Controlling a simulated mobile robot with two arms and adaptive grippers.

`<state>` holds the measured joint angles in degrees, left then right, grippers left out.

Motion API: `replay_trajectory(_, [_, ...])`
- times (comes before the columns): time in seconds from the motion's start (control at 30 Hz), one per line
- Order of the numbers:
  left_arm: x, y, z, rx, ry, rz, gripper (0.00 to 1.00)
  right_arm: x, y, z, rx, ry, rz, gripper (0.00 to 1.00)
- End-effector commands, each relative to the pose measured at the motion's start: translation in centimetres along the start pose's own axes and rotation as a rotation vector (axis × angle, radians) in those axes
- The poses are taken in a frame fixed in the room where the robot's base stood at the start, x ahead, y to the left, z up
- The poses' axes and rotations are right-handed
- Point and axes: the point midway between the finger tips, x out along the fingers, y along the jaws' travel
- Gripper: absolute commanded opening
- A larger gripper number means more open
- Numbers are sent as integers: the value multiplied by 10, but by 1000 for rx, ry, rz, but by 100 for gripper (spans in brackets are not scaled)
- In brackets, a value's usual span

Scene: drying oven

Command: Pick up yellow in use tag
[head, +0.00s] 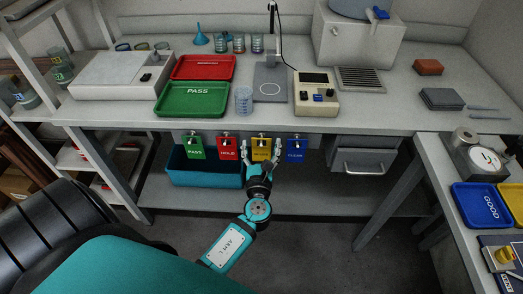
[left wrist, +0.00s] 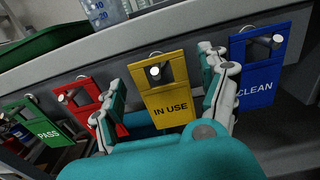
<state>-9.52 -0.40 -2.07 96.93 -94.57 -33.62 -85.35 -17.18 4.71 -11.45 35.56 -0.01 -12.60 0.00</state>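The yellow IN USE tag (head: 261,149) hangs from a hook on the front edge of the workbench, between the red HOLD tag (head: 227,149) and the blue CLEAN tag (head: 295,150). My left gripper (head: 263,155) is open, with one finger on each side of the yellow tag. In the left wrist view the yellow tag (left wrist: 163,90) shows between the spread fingers of the left gripper (left wrist: 162,100). I see gaps beside the tag, and cannot tell how near the fingertips are in depth. My right gripper is not in view.
A green PASS tag (head: 195,147) hangs at the left end of the row. A teal bin (head: 190,180) stands on the shelf below. On the bench above are a green PASS tray (head: 192,99), a glass beaker (head: 243,100) and a beige device (head: 316,95).

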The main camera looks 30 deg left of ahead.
Motion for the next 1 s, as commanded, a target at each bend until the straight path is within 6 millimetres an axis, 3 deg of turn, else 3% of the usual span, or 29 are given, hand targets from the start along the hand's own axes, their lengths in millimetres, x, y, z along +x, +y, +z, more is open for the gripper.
replay_trajectory(0.03, [0,0,0,0,0,0,68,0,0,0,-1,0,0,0])
replay_trajectory(0.23, [0,0,0,0,0,0,43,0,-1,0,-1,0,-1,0])
replay_trajectory(0.57, [0,0,2,-1,0,0,43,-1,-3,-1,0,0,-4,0])
replay_trajectory(0.77, [0,0,19,-2,-2,0,43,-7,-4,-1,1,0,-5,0])
replay_trajectory(1.0, [-47,0,12,1,3,-2,43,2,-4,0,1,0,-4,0])
